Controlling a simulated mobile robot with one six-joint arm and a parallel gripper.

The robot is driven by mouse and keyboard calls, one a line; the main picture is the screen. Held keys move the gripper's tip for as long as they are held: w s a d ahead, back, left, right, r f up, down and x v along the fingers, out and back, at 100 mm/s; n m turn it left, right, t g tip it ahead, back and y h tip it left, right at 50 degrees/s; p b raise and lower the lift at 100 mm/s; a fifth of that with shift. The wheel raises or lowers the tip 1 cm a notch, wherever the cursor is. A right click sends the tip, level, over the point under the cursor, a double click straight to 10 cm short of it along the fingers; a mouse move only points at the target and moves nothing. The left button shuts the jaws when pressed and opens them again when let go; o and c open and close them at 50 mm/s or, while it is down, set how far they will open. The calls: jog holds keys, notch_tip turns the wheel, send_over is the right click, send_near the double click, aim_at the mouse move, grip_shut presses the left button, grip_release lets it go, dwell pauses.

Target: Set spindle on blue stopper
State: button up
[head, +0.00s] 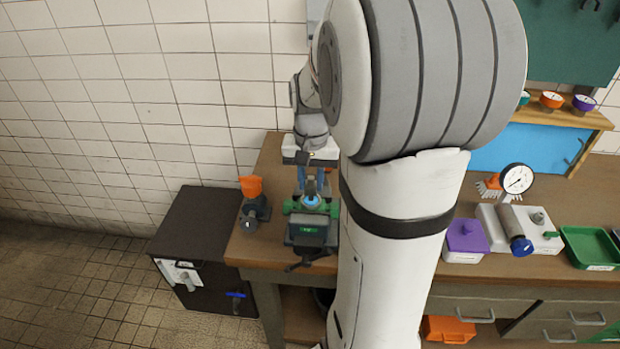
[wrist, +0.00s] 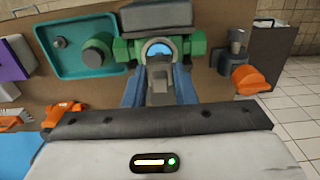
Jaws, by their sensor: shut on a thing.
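The blue stopper (head: 312,201) sits between the green jaws (head: 292,207) of a dark vise (head: 307,232) at the bench's left end. My gripper (head: 311,182) has blue fingers and is just above and behind the stopper. It is shut on a dark grey spindle (wrist: 160,85), seen between the fingers in the wrist view. Whether the spindle's lower end touches the stopper cannot be told.
An orange part (head: 251,188) and a dark fitting (head: 249,218) stand left of the vise. My arm hides the bench's middle. A purple box (head: 466,240), a pressure gauge (head: 516,179) and a green tray (head: 592,246) are on the right. A dark cabinet (head: 190,240) adjoins the bench.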

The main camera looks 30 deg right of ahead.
jog(key=shift+f+b, duration=0.8)
jog(key=shift+f, duration=0.3)
dwell(0.3)
jog(key=o, duration=0.9)
jog(key=shift+o, duration=0.2)
jog(key=shift+r, duration=0.1)
jog(key=shift+s+r+p, duration=0.1)
jog(key=shift+r+p, duration=2.5)
jog(key=shift+r, duration=0.85)
